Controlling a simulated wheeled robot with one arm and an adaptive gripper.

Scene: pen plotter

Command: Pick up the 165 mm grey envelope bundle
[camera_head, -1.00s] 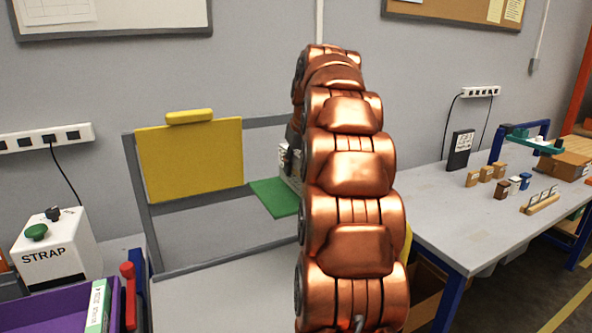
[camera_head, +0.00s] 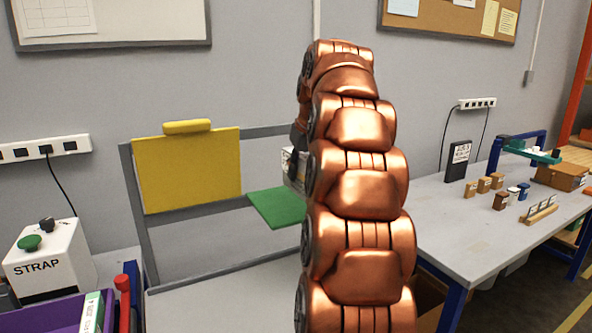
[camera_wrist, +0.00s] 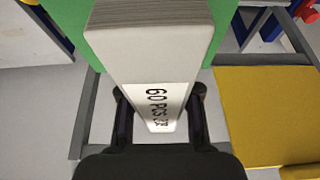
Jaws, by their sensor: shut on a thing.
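The grey-white envelope bundle (camera_wrist: 150,45) is a long block with a white label reading "60 PCS" on its near end in the wrist view. My gripper (camera_wrist: 158,95) is shut on it, one dark finger on each side of the labelled end. In the head view a small pale part of the bundle (camera_head: 288,160) shows left of my arm, above the green plate (camera_head: 277,208); the rest is hidden. The green plate also shows on both sides of the bundle in the wrist view (camera_wrist: 68,18). I cannot tell whether bundle and plate touch.
A yellow panel (camera_head: 187,170) stands left on a grey frame. A white STRAP box (camera_head: 48,262) and a purple bin (camera_head: 55,315) are at the far left. A table (camera_head: 440,215) with small boxes stands right. My arm blocks the middle.

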